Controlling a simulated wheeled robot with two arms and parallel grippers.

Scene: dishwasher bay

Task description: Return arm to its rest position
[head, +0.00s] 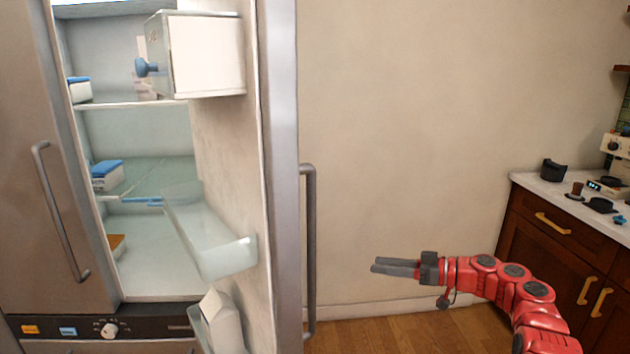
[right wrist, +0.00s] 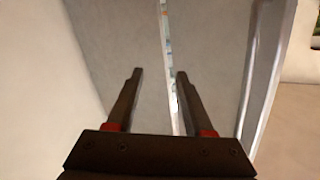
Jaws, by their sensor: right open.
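My right arm (head: 525,293) is red and reaches in from the lower right in the head view. Its gripper (head: 375,266) points left, to the right of the open fridge door's handle (head: 309,250), with a gap between them. In the right wrist view the two dark fingers (right wrist: 156,75) stand apart with nothing between them. Behind them are pale grey surfaces with a narrow bright strip. My left gripper is not in view.
An open fridge (head: 140,250) with shelves and door bins (head: 210,235) stands at the left. Its door edge (head: 284,180) sticks out toward me. A wooden cabinet with a white counter (head: 560,195) stands at the right. Bare wall (head: 430,130) and wooden floor lie between.

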